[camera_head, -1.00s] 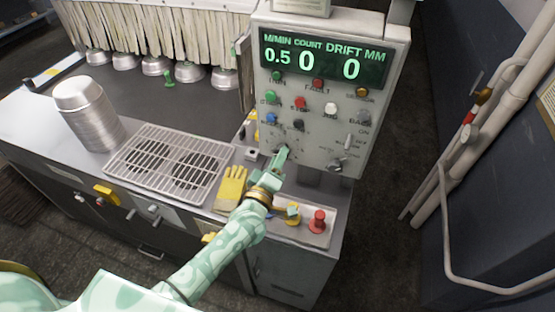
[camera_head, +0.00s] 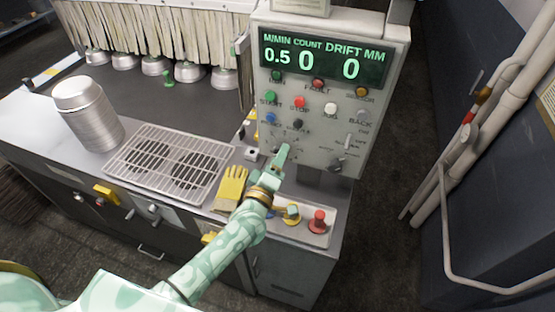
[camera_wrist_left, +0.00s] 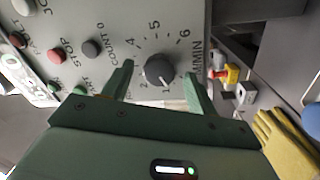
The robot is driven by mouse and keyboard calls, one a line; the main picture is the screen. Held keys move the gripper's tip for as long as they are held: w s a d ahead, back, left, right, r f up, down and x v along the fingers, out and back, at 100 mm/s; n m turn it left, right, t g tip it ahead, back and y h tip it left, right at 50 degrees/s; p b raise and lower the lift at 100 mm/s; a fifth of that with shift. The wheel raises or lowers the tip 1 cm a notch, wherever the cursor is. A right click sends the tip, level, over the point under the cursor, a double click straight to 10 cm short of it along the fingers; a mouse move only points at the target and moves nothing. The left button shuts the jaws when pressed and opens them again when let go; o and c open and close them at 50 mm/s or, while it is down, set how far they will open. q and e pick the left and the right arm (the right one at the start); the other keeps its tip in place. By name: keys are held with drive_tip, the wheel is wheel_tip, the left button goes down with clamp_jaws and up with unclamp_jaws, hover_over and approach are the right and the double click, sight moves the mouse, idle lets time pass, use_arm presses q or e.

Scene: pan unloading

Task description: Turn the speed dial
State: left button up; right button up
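The speed dial (camera_wrist_left: 160,69) is a dark round knob on the grey control panel (camera_head: 309,145). Its scale carries numbers and M/MIN lettering, and a light pointer mark sits near the low end. My left gripper (camera_head: 284,149) is at the panel's lower left and covers most of the dial in the head view. In the left wrist view, its two green fingers (camera_wrist_left: 160,72) stand apart on either side of the dial, with a visible gap on both sides. The display (camera_head: 323,62) reads 0.5 under M/MIN, with 0 for count and drift. My right gripper is not in view.
Several push buttons (camera_head: 300,102) sit above the dial, and another selector knob (camera_head: 337,165) is to its right. Below are a yellow glove (camera_head: 232,184) and a red mushroom button (camera_head: 318,219). A wire rack (camera_head: 168,161) and stacked pans (camera_head: 90,112) stand left.

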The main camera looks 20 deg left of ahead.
use_arm(q)
drive_tip(key=shift+s, duration=0.1)
drive_tip(key=s+a+f+b, duration=0.1)
drive_tip(key=s, duration=1.5)
drive_tip(key=shift+f, duration=0.3)
drive_tip(key=shift+a, duration=0.1)
